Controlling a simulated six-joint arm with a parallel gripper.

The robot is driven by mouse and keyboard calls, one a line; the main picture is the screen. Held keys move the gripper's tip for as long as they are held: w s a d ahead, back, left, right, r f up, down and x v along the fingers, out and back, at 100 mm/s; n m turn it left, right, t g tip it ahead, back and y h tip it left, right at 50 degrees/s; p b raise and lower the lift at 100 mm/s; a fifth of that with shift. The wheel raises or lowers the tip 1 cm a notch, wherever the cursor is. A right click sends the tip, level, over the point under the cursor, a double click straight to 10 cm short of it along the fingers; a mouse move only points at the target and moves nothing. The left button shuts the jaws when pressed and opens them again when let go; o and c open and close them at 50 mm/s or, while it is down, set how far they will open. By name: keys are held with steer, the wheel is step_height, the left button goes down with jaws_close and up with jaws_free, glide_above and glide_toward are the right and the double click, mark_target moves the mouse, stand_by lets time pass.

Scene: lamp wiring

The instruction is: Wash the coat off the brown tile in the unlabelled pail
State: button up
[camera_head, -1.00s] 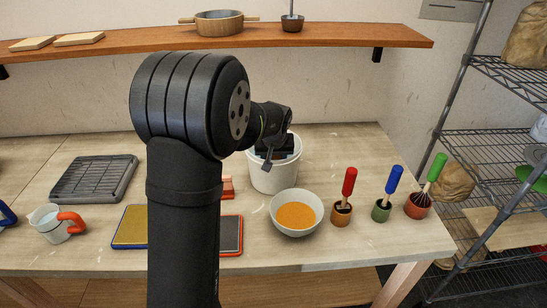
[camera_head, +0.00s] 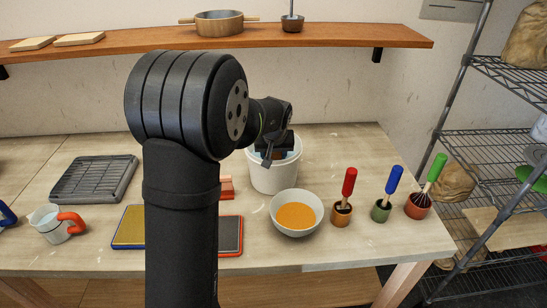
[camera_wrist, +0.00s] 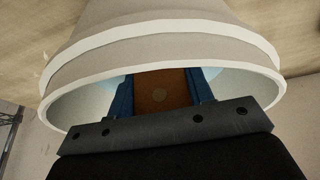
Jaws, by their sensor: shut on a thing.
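The white pail (camera_head: 274,178) stands on the table behind the bowl, and no label shows on the side I see. In the wrist view its rim (camera_wrist: 160,40) arches around my gripper's fingers. The brown tile (camera_wrist: 160,80) is inside the pail mouth, with a faint round mark on its face. My gripper (camera_wrist: 160,100) is shut on the tile, a blue finger on each side. In the head view my gripper (camera_head: 274,146) reaches down into the pail, and the tile is hidden there. Some pale blue shows inside the pail; how deep the tile sits, I cannot tell.
A white bowl of orange liquid (camera_head: 296,215) stands close in front of the pail. Red (camera_head: 348,184), blue (camera_head: 392,181) and green-handled (camera_head: 435,170) tools stand in small pots at right. A dark rack (camera_head: 95,179), a jug (camera_head: 52,224) and framed trays (camera_head: 129,228) are at left.

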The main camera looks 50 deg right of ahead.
steer(key=shift+r, duration=6.1)
steer(key=w+a+n+t+y, duration=0.1)
steer(key=w+a+n, duration=0.1)
steer(key=w+a, duration=0.95)
steer(key=w+a+n+y, duration=0.1)
steer(key=w+a+n, duration=0.2)
steer(key=w+a, duration=0.9)
steer(key=a+r+n+y, duration=0.1)
steer(key=a+n, duration=0.3)
steer(key=a, duration=2.7)
steer(key=shift+s+a+r+t, duration=0.2)
steer(key=shift+a+t, duration=0.1)
steer(key=shift+a, duration=0.1)
